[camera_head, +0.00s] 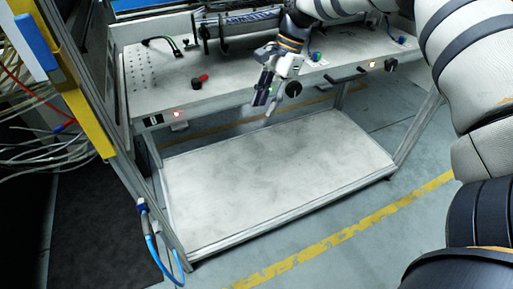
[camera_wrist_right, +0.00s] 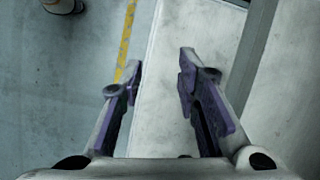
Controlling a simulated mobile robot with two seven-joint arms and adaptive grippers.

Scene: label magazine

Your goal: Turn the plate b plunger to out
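I cannot make out a label that marks the plate b plunger. A black round knob (camera_head: 294,89) sits on the front face of the workbench, and another black knob (camera_head: 391,65) sits farther right. A red-topped black handle (camera_head: 200,81) stands on the bench top. My right gripper (camera_head: 267,101) points down in front of the bench's front edge, just left of the nearer black knob. It also shows in the wrist view (camera_wrist_right: 161,72), with its purple-padded fingers apart and nothing between them. My left gripper is not in view.
The bench (camera_head: 150,92) has red lights and a black bar handle (camera_head: 346,77) on its front. A pale lower shelf (camera_head: 270,180) lies beneath. Cables (camera_head: 35,140) hang at the left beside a yellow post (camera_head: 88,125). The floor in front is clear.

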